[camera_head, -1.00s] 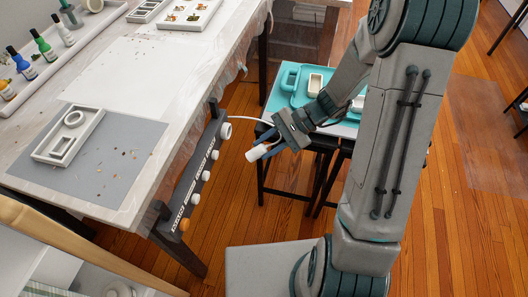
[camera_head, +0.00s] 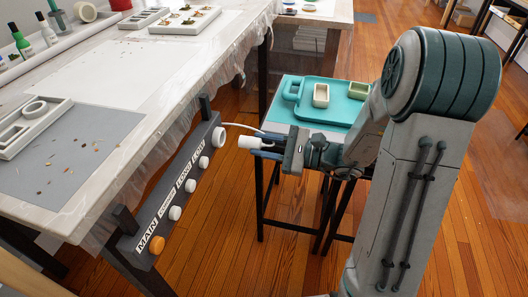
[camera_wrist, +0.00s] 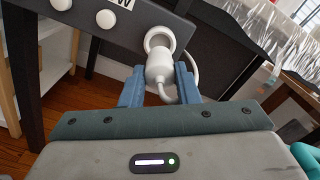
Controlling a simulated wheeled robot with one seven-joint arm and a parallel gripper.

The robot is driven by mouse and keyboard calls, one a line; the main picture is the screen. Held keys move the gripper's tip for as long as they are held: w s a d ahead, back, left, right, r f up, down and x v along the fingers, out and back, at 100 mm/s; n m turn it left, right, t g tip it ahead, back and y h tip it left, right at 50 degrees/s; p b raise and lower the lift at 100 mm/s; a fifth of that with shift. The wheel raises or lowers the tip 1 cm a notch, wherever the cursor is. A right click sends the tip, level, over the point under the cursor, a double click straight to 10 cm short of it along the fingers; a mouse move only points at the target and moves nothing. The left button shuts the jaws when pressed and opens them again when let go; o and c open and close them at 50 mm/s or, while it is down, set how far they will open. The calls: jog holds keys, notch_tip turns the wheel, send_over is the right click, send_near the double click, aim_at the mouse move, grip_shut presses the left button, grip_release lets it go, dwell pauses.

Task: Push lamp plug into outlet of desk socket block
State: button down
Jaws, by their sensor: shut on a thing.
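The lamp plug (camera_head: 248,142) is a short white cylinder held level between the blue fingers of my gripper (camera_head: 262,148). My gripper is shut on it. The desk socket block (camera_head: 172,195) is a dark grey strip along the table's side. Its outlet (camera_head: 219,137) is the white round socket at the far end. In the head view a small gap separates the plug's front from the outlet. In the wrist view the plug (camera_wrist: 159,68) overlaps the lower part of the outlet ring (camera_wrist: 160,38), so the plug's front and the exact alignment are hidden.
A white cord (camera_wrist: 192,75) curves beside the plug. An orange knob (camera_head: 156,245) and several white knobs line the block below labels such as MAIN. The worktable (camera_head: 120,140) stands left with hanging plastic. A stool with a teal tray (camera_head: 340,105) stands behind my gripper.

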aim_at(248, 142)
dwell(0.4)
jog(key=shift+x, duration=2)
jog(key=shift+x, duration=1.2)
dwell(0.7)
jog(key=c, duration=1)
grip_release()
